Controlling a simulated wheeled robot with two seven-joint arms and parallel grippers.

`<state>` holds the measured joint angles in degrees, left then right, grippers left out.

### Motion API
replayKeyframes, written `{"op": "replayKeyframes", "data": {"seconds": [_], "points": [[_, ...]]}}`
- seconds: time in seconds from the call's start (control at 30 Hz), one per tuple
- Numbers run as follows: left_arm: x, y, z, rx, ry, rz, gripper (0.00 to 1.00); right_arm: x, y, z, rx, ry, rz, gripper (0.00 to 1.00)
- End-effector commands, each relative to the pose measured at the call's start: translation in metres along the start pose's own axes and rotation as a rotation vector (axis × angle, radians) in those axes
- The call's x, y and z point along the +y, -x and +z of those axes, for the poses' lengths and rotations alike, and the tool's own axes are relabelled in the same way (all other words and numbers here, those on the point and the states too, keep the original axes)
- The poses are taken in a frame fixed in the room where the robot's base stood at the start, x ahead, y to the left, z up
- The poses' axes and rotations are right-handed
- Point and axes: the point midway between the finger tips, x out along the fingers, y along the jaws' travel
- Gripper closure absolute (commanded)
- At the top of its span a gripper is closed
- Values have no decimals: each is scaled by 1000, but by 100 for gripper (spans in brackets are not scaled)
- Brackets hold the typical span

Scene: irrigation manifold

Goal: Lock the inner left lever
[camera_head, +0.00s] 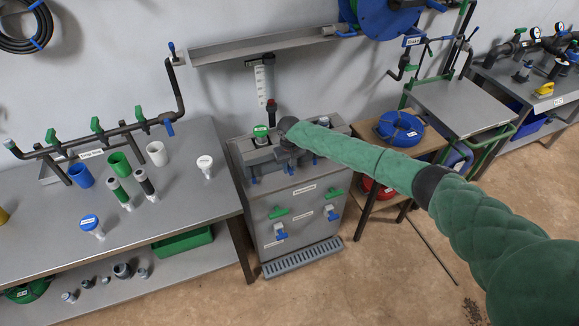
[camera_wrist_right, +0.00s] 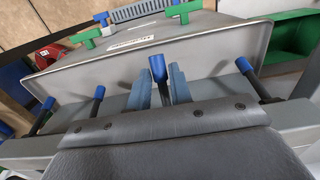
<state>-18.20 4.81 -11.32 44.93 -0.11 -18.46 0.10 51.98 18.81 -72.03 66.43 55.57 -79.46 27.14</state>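The grey manifold cabinet (camera_head: 300,211) stands in the middle of the head view, with a row of blue-tipped levers along its top front edge. My right arm comes in from the right and my right gripper (camera_head: 288,152) points down over that row. In the right wrist view, seen from the opposite side, the inner left lever (camera_wrist_right: 157,68) stands between the two fingers of my right gripper (camera_wrist_right: 159,88). The fingers look open, one on each side of its blue tip. The outer left lever (camera_wrist_right: 245,65) is to the right there; two more levers are to the left. My left gripper is not in view.
Green handles (camera_head: 278,212) and blue taps (camera_head: 281,234) stick out of the cabinet front. A workbench (camera_head: 190,215) with pipes and cups is at left. A small table with a blue hose coil (camera_head: 400,128) is close at right. The floor in front is open.

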Motion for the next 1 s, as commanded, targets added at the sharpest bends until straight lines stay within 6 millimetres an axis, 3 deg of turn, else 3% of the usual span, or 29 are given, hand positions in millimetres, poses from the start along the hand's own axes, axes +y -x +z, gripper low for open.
{"op": "replayKeyframes", "data": {"seconds": [0.03, 0.1, 0.47, 0.77, 0.93, 1.0], "points": [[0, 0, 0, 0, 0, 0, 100, 0, 0, 0, 0, 0, 0, 89], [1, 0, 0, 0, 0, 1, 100, 0, 0, 0, 0, 0, 0, 100], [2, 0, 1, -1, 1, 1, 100, 0, -3, 1, 26, 0, -1, 100], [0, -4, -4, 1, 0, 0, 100, 0, -15, 0, 191, 0, -3, 100], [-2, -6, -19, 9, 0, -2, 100, 0, -24, -2, 322, 0, -2, 100], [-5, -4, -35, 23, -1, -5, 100, 0, -28, -3, 373, 0, -1, 100]]}}
